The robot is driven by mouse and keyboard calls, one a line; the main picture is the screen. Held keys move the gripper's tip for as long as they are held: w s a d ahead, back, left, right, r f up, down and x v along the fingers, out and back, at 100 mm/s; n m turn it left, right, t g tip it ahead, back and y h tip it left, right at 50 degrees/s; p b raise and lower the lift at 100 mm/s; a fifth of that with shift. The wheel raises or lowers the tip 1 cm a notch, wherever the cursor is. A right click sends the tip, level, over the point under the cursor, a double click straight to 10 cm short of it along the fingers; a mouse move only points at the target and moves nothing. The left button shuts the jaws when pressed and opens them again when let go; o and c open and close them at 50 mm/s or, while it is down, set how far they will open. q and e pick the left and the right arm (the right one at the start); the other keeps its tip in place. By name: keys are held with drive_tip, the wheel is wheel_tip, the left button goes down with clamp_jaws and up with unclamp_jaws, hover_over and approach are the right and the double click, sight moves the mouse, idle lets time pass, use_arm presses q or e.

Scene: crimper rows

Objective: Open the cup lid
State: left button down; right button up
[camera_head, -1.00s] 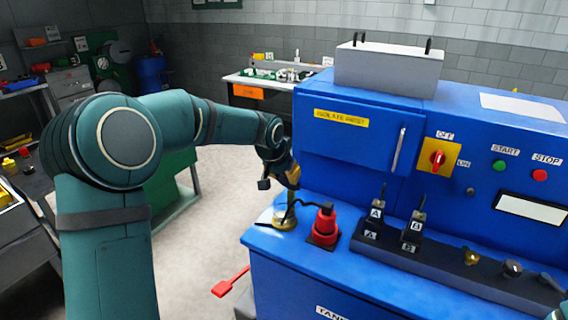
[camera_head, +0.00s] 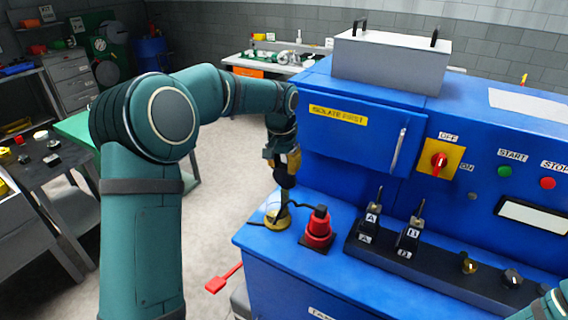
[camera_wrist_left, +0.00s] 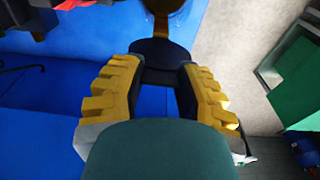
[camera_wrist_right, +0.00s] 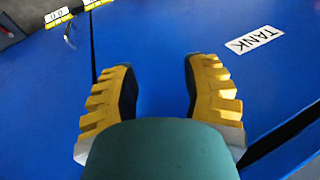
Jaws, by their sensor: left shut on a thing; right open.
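The brass cup (camera_head: 277,220) stands on the blue machine's left ledge, with a pale, glassy part beside it. My left gripper (camera_head: 285,167) is above the cup, pointing down, and shut on a dark rounded piece (camera_head: 284,179). In the left wrist view the dark piece (camera_wrist_left: 160,52) sits between the fingertips (camera_wrist_left: 155,75), with a brass stem (camera_wrist_left: 162,18) running from it to a brass part at the top edge. I cannot tell whether this piece is the lid. My right gripper (camera_wrist_right: 158,90) is open and empty over a blue surface in the right wrist view.
A red plug-like fitting (camera_head: 318,229) with a black cable stands just right of the cup. The blue cabinet (camera_head: 345,145) rises behind. A red handle (camera_head: 224,278) sticks out at lower left.

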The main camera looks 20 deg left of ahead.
use_arm(q)
drive_tip(key=shift+s+f, duration=0.1)
drive_tip(key=shift+f, duration=0.05)
drive_tip(key=shift+c, duration=2.3)
unclamp_jaws()
drive_tip(key=shift+r, duration=0.2)
drive_tip(key=shift+r, duration=0.35)
wheel_tip(320, 180, up, 11)
drive_tip(key=s, duration=0.1)
drive_tip(key=shift+s, duration=0.1)
